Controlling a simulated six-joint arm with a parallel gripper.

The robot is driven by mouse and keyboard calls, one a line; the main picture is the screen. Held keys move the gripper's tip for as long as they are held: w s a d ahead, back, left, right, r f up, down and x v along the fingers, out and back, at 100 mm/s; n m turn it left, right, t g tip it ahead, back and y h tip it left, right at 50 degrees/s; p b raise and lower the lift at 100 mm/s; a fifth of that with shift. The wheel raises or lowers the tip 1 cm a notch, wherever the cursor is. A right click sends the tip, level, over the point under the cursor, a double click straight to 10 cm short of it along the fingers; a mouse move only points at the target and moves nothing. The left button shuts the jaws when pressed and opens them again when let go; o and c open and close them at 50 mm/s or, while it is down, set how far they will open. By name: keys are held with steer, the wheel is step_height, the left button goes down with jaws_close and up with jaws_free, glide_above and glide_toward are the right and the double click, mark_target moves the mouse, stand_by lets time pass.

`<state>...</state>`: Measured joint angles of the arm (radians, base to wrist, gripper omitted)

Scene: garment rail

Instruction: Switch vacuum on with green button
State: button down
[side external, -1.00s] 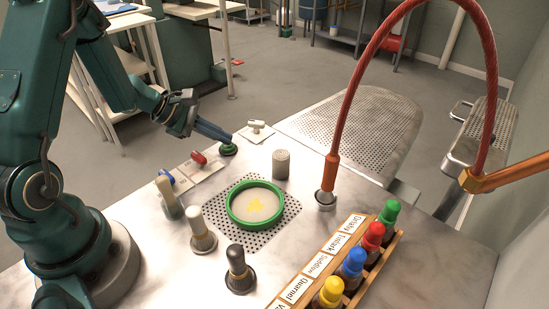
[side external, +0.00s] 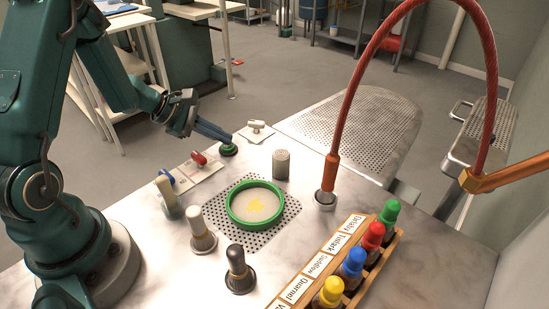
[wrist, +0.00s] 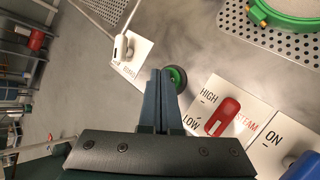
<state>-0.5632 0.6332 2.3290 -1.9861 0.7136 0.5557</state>
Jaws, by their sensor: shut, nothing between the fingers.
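The green button (side external: 228,149) is a round knob on a dark base, on the grey table's far edge. It also shows in the wrist view (wrist: 177,78), partly covered by my fingers. My gripper (side external: 231,139) is shut and empty, its blue fingers slanting down to the button. In the wrist view the fingertips (wrist: 161,72) are together over the button's left side. I cannot tell whether they touch it or whether it is pressed in.
A red switch (side external: 199,158) on a HIGH/LOW STEAM plate and a blue switch (side external: 166,178) stand nearby. A white switch (side external: 257,126) is right of the button. A grey cylinder (side external: 281,164), green ring (side external: 256,203) and rack of bottles (side external: 350,284) stand on the table.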

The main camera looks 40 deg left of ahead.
mark_target(222, 146)
steer(key=shift+f, duration=0.5)
stand_by(0.4)
steer(key=shift+r, duration=0.15)
steer(key=shift+s+r, duration=0.1)
steer(key=shift+r, duration=3.2)
